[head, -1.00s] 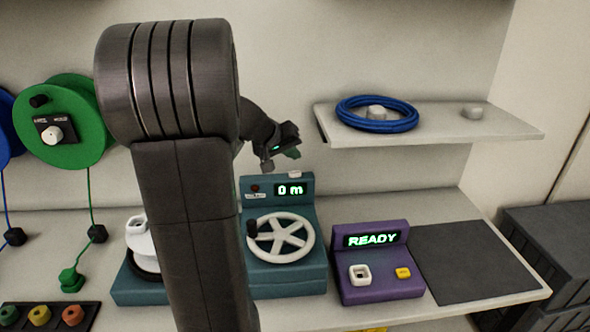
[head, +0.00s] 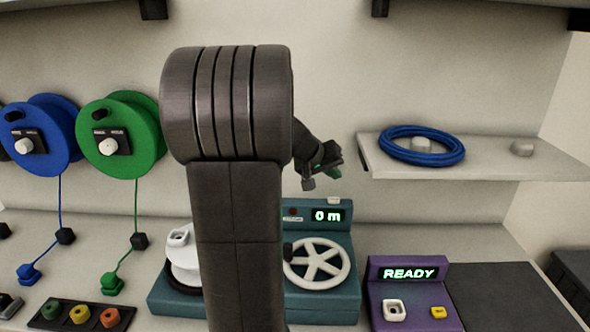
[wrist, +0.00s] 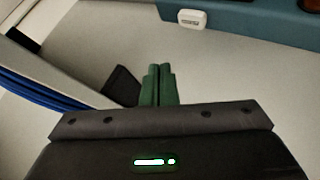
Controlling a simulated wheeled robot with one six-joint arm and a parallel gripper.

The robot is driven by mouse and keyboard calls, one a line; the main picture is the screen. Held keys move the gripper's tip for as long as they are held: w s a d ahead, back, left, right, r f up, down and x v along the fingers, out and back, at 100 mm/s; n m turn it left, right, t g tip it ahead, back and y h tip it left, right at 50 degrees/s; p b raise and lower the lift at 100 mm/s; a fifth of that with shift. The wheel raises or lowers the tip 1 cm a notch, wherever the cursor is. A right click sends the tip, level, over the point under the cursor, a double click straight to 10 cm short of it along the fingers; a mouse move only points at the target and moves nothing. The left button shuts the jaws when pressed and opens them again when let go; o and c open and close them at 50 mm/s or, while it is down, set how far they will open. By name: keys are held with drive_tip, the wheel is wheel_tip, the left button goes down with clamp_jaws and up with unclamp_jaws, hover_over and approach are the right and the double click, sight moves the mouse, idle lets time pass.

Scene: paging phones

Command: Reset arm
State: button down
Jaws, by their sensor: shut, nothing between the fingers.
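My gripper (head: 331,158) is raised above the bench, beyond my arm and above the teal device with the hand wheel. In the wrist view its two green fingers (wrist: 159,86) are together, with nothing between them. My own arm column covers the left part of the teal device in the head view.
The teal device (head: 330,300) shows "0 m" and has a white wheel (head: 318,251). A purple box (head: 413,318) reads "READY". A blue cable coil (head: 420,157) lies on the right shelf (head: 480,170). Blue (head: 58,122) and green reels (head: 150,118) hang left.

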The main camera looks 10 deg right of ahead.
drive_tip(key=shift+f, duration=0.4)
drive_tip(key=shift+r+p, duration=0.2)
drive_tip(key=shift+p, duration=1)
drive_tip(key=shift+p, duration=0.45)
wheel_tip(320, 180, up, 4)
drive_tip(key=shift+r+p, duration=0.2)
drive_tip(key=shift+p, duration=0.95)
drive_tip(key=shift+a, duration=0.1)
drive_tip(key=shift+f, duration=0.1)
